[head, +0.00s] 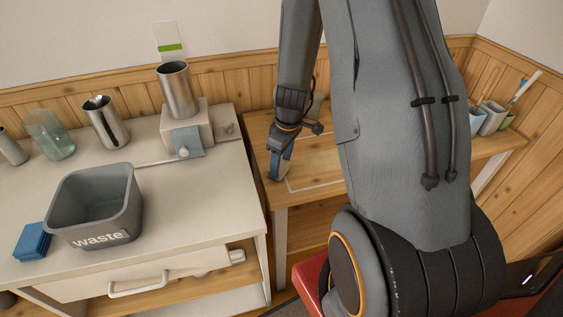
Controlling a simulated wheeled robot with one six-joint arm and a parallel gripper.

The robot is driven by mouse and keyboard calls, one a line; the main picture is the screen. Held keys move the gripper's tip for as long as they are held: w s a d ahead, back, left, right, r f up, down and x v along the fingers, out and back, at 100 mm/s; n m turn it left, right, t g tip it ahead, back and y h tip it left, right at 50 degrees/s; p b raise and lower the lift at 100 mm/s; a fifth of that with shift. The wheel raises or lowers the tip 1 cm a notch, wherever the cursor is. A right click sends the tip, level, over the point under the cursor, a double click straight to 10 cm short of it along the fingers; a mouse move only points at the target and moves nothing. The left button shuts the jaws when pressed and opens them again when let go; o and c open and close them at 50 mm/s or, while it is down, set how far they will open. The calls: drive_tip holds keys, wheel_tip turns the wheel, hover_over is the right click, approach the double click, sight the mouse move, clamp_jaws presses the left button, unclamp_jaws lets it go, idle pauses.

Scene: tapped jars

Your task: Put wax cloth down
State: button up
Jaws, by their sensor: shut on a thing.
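My gripper (281,158) points down over the left part of the wooden table (262,128). It is shut on a narrow blue thing, apparently the wax cloth (287,168), seen edge-on and small. Whether the cloth touches the table top I cannot tell. A pale outlined rectangle (318,168) is marked on the table just right of the gripper. My arm hides the right part of this rectangle and much of the table.
A grey waste bin (97,207) and folded blue cloths (32,241) stand on the white counter (190,215) at left. Behind are metal cups (105,122), a glass jar (50,135) and a metal vessel on a white block (178,90). Small containers (491,118) stand at far right.

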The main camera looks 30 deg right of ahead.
sight(285, 167)
drive_tip(key=shift+f, duration=0.15)
drive_tip(key=o, duration=0.9)
drive_tip(key=shift+o, duration=0.2)
drive_tip(key=shift+r, duration=0.5)
wheel_tip(285, 167, up, 11)
drive_tip(key=s+b, duration=0.1)
drive_tip(key=b, duration=0.2)
drive_tip(key=s+a+r+m, duration=0.2)
drive_tip(key=s+a+m, duration=0.4)
drive_tip(key=s+a, duration=0.4)
drive_tip(key=shift+s+a+m+h, duration=0.25)
drive_tip(key=shift+s+m+h, duration=0.15)
drive_tip(key=shift+s, duration=0.35)
